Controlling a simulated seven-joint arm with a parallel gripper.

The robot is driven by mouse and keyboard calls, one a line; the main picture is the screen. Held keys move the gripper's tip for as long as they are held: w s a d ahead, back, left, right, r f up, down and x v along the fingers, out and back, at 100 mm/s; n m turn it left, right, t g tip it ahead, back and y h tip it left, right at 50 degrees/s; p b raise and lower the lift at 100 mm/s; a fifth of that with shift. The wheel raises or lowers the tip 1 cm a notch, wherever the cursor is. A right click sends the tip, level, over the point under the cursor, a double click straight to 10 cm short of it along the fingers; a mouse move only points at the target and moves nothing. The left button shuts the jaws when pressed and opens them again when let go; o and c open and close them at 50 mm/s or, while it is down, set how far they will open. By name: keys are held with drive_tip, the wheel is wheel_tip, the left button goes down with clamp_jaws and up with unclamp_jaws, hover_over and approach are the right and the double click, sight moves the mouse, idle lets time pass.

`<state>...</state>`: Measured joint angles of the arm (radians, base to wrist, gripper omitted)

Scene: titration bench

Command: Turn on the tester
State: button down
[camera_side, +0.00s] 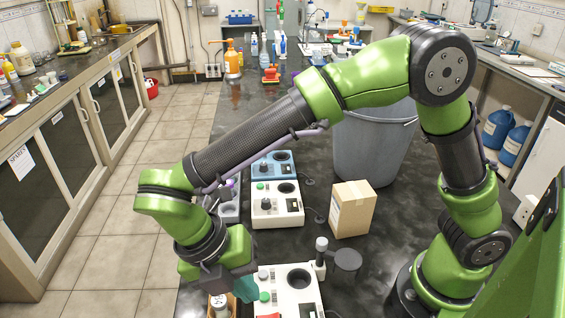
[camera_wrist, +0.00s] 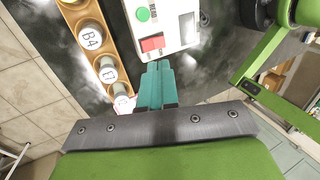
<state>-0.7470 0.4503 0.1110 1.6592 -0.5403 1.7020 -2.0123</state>
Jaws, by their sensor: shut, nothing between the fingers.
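The tester is a white box with a green button and a red switch. It stands at the bottom of the side view (camera_side: 290,284), and its end shows at the top of the wrist view (camera_wrist: 172,14). The red switch (camera_wrist: 152,44) is near the tester's edge; its position cannot be told. My gripper has teal fingers, shut and empty. In the wrist view its tips (camera_wrist: 157,66) are just below the red switch; whether they touch the tester cannot be told. In the side view my gripper (camera_side: 246,289) is at the tester's left side, partly hidden by the wrist.
A wooden rack (camera_wrist: 77,15) of labelled bottles stands close left of the tester. Behind are a white device (camera_side: 277,219), a blue device (camera_side: 290,170), a cardboard box (camera_side: 352,208) and a grey bin (camera_side: 372,150). A dark round-topped item (camera_side: 346,260) stands right of the tester.

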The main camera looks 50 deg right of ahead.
sight(275, 318)
drive_tip(key=x, duration=0.8)
drive_tip(key=shift+f, duration=0.1)
